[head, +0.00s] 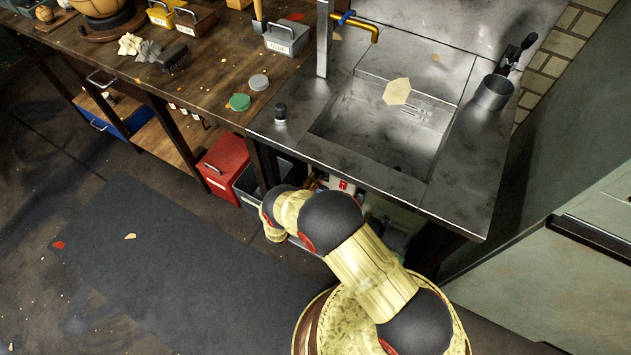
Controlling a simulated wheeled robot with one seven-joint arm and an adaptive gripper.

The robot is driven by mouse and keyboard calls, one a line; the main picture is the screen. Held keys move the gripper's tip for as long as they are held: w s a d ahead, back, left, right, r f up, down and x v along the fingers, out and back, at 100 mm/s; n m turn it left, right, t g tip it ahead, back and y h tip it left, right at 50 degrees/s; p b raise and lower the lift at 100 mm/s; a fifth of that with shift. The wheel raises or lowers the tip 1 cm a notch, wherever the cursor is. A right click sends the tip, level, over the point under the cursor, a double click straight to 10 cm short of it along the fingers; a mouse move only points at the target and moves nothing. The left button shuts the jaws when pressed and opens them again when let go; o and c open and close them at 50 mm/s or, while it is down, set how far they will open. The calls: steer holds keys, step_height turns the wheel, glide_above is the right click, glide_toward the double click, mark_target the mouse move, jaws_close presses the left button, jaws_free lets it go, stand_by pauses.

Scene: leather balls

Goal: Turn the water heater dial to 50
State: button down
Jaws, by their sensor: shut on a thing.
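My arm reaches from the bottom of the head view toward the space under the steel sink unit (468,185). My gripper is not visible; the arm's own links and the counter hide that area. A pale object with a small red mark (343,185) shows just behind my arm under the sink front, and may be part of the water heater. I cannot make out the dial or its setting.
A wooden workbench (215,85) with small tool boxes stands left of the sink. A red box (223,165) and a grey bin (248,187) sit below. A dark mat (150,270) covers open floor at left. A pale cabinet (560,270) closes off the right.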

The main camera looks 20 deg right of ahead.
steer(key=m, duration=0.6)
steer(key=shift+g, duration=0.3)
steer(key=shift+m, duration=0.3)
steer(key=c, duration=1.6)
jaws_free()
steer(key=shift+o, duration=0.6)
steer(key=v, duration=1.2)
